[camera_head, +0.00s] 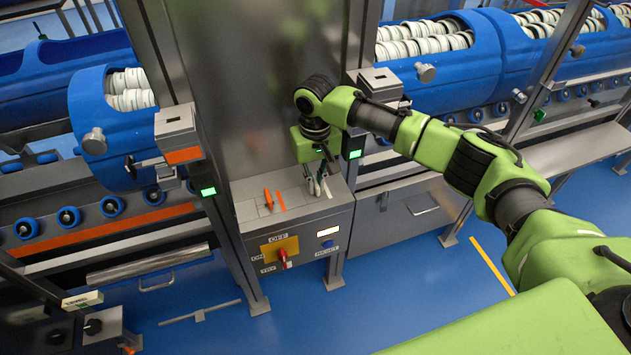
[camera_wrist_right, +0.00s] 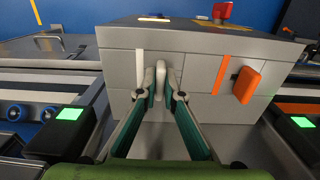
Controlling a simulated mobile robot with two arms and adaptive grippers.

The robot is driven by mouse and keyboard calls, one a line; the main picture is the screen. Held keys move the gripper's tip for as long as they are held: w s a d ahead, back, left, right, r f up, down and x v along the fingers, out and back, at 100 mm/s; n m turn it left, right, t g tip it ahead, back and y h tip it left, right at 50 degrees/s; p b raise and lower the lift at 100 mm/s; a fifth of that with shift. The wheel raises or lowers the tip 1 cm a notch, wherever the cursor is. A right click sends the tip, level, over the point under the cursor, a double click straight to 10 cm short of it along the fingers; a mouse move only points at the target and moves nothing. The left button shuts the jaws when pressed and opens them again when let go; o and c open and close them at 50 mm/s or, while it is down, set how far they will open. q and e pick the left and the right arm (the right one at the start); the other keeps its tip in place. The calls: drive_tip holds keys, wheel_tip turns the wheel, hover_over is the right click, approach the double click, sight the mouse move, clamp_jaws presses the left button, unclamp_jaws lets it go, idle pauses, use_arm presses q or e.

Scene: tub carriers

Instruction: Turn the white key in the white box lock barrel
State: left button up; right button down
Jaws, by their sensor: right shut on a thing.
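The white key (camera_wrist_right: 160,78) stands between the fingertips of my right gripper (camera_wrist_right: 162,92) in the wrist view, upright in the picture. The gripper is shut on it. The lock barrel behind the key is hidden by the key and fingers. A white strip (camera_wrist_right: 139,70) marks the grey box top just left of the key. In the head view my right gripper (camera_head: 318,187) reaches down onto the metal box (camera_head: 300,212), beside the white strip (camera_head: 327,188); the key itself is hard to make out there. My left gripper is not in view.
An orange key (camera_wrist_right: 246,85) sits tilted beside an orange strip (camera_wrist_right: 221,75) on the same box. The box front has a red switch (camera_head: 283,258) on a yellow plate and a small display (camera_head: 327,232). A metal column (camera_head: 235,90) rises close behind.

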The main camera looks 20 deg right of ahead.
drive_tip(key=shift+r+m+p, duration=0.15)
drive_tip(key=shift+m+p, duration=1.55)
drive_tip(key=shift+p, duration=0.85)
drive_tip(key=shift+m+p, duration=0.4)
